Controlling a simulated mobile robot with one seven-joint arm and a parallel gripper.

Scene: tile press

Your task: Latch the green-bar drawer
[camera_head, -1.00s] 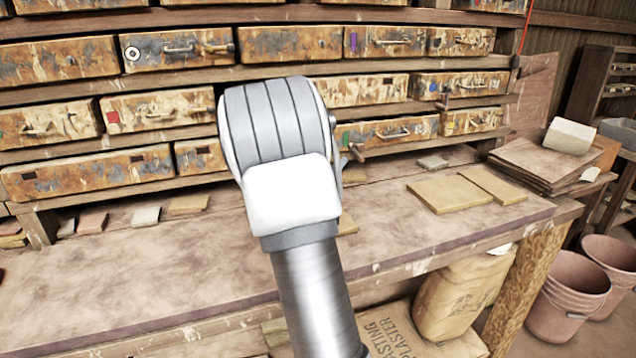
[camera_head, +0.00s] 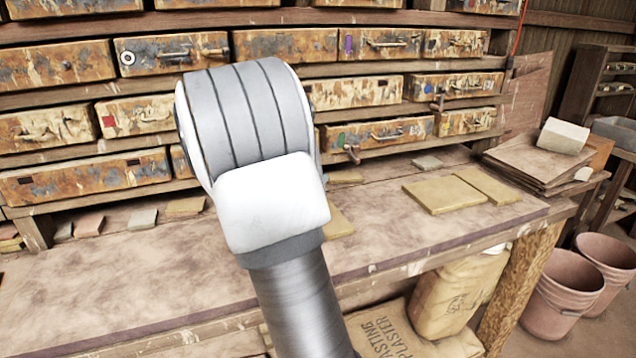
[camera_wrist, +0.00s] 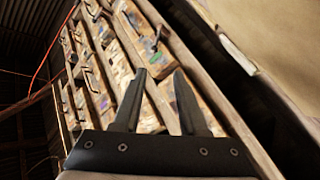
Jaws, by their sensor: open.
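The green-bar drawer (camera_head: 405,130) is in the lower row, right of my arm in the head view. It is a stained tan box with a metal handle and a small green mark near its left end. A dark reddish knob-like latch (camera_head: 352,153) shows at its lower left. I cannot tell how far the drawer stands out. In the wrist view a green mark (camera_wrist: 151,47) shows on a drawer front beyond my fingertips, beside a reddish latch piece (camera_wrist: 160,33). My gripper (camera_wrist: 159,72) is open and empty, apart from both. In the head view my arm hides it.
Other stained drawers (camera_head: 88,178) fill the shelves. Another reddish latch (camera_head: 438,101) stands at the row above. The bench (camera_head: 130,270) below is mostly clear, with flat tan tiles (camera_head: 445,194) at the right and a stack of boards (camera_head: 540,158) at its right end.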

